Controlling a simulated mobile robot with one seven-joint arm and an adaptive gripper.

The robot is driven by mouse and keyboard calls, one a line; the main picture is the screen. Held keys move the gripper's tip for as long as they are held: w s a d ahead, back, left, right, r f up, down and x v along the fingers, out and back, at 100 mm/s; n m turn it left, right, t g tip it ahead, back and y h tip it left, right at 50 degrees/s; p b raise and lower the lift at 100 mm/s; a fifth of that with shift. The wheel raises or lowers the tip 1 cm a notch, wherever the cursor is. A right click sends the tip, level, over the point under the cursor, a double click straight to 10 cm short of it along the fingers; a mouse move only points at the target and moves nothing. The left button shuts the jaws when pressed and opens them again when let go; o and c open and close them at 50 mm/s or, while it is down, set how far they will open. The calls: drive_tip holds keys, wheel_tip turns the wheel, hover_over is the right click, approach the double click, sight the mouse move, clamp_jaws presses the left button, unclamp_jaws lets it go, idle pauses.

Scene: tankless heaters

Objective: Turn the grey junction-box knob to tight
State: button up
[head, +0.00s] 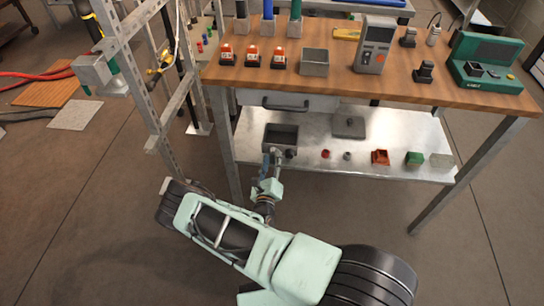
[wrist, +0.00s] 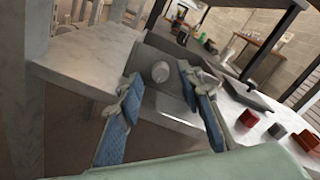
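The grey junction box (head: 281,130) stands open-topped at the left end of the metal lower shelf. In the wrist view the box (wrist: 174,55) is straight ahead, with its round light-grey knob (wrist: 160,72) on the near face. My gripper (wrist: 159,77) is open, and its two blue-padded fingers lie left and right of the knob in that view. A gap shows between knob and pads; I cannot tell how deep the tips reach. In the head view my gripper (head: 270,160) is low in front of the box, and the knob cannot be made out clearly.
A flat grey lid (head: 348,126) lies right of the box. A red cap (head: 325,154), grey cap (head: 347,156), red block (head: 380,157) and green block (head: 414,158) line the shelf's front. The wooden benchtop (head: 440,96) overhangs behind. A perforated metal post (head: 145,95) stands left.

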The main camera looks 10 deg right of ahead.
drive_tip(key=v, duration=0.6)
idle(0.3)
